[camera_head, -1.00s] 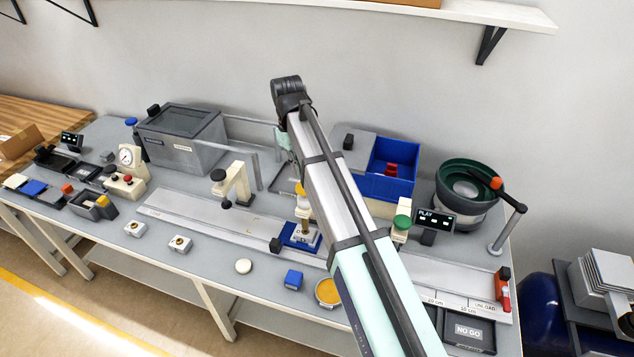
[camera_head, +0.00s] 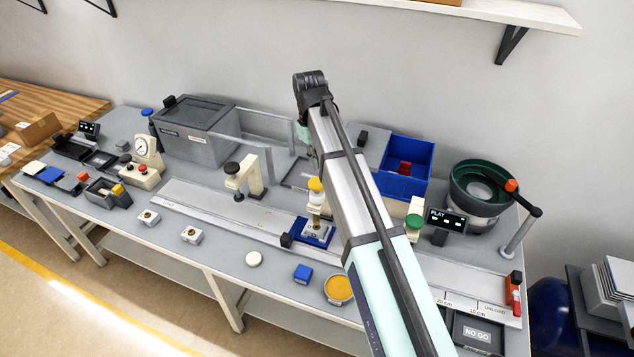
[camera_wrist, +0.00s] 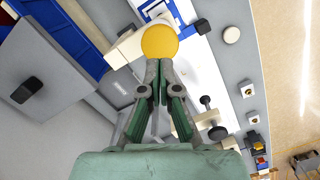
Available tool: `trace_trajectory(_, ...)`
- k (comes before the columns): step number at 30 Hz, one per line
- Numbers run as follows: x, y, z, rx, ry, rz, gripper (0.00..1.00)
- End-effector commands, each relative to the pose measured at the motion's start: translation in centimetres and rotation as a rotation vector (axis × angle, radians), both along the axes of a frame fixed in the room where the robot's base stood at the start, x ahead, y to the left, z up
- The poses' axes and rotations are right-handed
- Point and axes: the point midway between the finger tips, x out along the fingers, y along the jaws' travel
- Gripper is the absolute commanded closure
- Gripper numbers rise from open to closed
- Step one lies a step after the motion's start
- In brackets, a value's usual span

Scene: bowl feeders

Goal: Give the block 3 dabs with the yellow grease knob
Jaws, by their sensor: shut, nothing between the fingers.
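I cannot tell whether the stem touches the block. In the wrist view the round yellow knob (camera_wrist: 159,41) lies just beyond the fingertips of my gripper (camera_wrist: 158,66), and the blue fixture (camera_wrist: 152,9) shows behind it, with the block mostly hidden. My gripper's fingers are together and empty. I cannot tell how wide the gap to the knob is. A dish of orange-yellow material (camera_head: 339,289) sits at the front edge.
A beige clamp stand (camera_head: 250,172) stands left of the fixture. A blue bin (camera_head: 405,166) and a green bowl feeder (camera_head: 484,187) stand behind to the right. Two pale blocks (camera_head: 149,217) (camera_head: 191,235), a white disc (camera_head: 253,258) and a blue block (camera_head: 303,273) lie along the front.

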Motion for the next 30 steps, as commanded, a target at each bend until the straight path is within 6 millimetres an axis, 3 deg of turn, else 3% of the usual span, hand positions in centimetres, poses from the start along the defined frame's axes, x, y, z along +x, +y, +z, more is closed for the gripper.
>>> trace_trajectory(12, -0.4, -0.3, -4.4, 0.0, 0.001, 0.0, 1.0)
trace_trajectory(30, -0.4, -0.3, -5.5, 0.0, 0.0, 0.0, 1.0)
